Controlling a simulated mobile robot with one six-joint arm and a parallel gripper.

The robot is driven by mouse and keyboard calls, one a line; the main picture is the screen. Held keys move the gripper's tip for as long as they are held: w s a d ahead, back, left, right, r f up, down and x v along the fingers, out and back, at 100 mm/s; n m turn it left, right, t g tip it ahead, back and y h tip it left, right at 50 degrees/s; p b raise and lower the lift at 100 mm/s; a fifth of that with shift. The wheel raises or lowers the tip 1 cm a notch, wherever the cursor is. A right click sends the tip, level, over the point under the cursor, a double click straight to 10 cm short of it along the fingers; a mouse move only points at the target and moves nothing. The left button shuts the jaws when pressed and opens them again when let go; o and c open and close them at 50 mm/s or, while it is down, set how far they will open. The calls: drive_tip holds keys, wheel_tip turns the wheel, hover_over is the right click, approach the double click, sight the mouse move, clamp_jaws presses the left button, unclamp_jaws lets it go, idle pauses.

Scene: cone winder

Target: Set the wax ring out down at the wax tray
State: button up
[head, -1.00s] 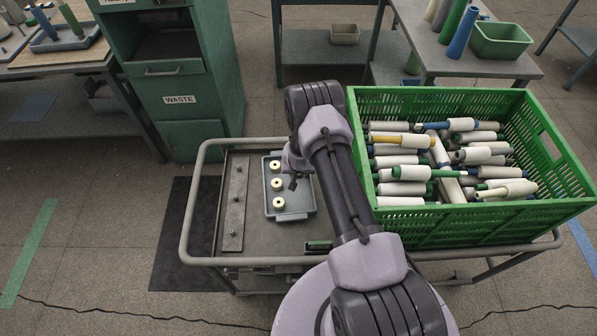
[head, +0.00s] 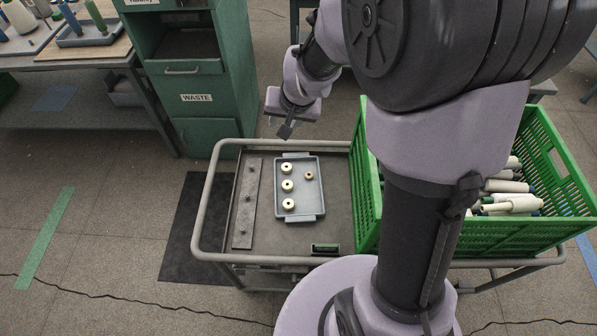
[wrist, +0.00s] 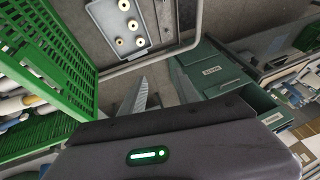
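The wax tray (head: 320,208) is a shallow grey tray with end tabs on the cart top, and it also shows in the wrist view (wrist: 106,22). Three cream wax rings (head: 288,185) stand in a row along its left side. A smaller, browner wax ring (head: 309,175) lies apart on its right side; it also shows in the wrist view (wrist: 120,42). My gripper (head: 286,130) is in the air past the tray's far end, clear of the rings. I see nothing held in it.
A grey strip with pegs (head: 246,205) lies left of the tray on the railed cart. A green crate (head: 366,190) of yarn cones stands to the right, partly hidden by my arm. A green cabinet marked WASTE (head: 205,115) stands behind the cart.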

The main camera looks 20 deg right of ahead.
drive_tip(key=s+a+r+y, duration=0.1)
drive_tip(key=s+a+r, duration=0.3)
drive_tip(key=s+r, duration=0.75)
drive_tip(key=s+a+r, duration=0.2)
drive_tip(key=s, duration=1)
drive_tip(key=shift+s, duration=0.4)
